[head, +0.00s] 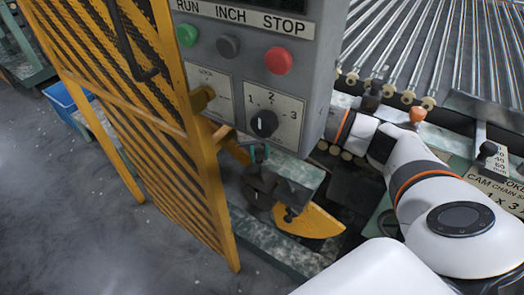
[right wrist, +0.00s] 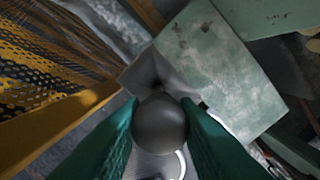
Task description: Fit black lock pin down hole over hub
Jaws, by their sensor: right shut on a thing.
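My right gripper (right wrist: 160,125) is shut on the round dark knob of the black lock pin (right wrist: 160,122), with a green finger on each side. The knob hides the pin's shank. Beyond it a grey metal bracket (right wrist: 150,72) shows beside a worn pale green block (right wrist: 215,65). I cannot tell whether the pin is in a hole. In the head view the control box hides most of this gripper; only a bit of green finger (head: 260,153) shows below it, above dark metal parts (head: 257,186). The hub cannot be made out clearly. My left gripper is not in view.
The grey control box (head: 258,85) with coloured buttons stands close over my right wrist. A yellow mesh guard (head: 150,130) stands open at left. A yellow curved plate (head: 310,222) lies below. Rollers (head: 430,45) and an orange knob (head: 417,114) are at right.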

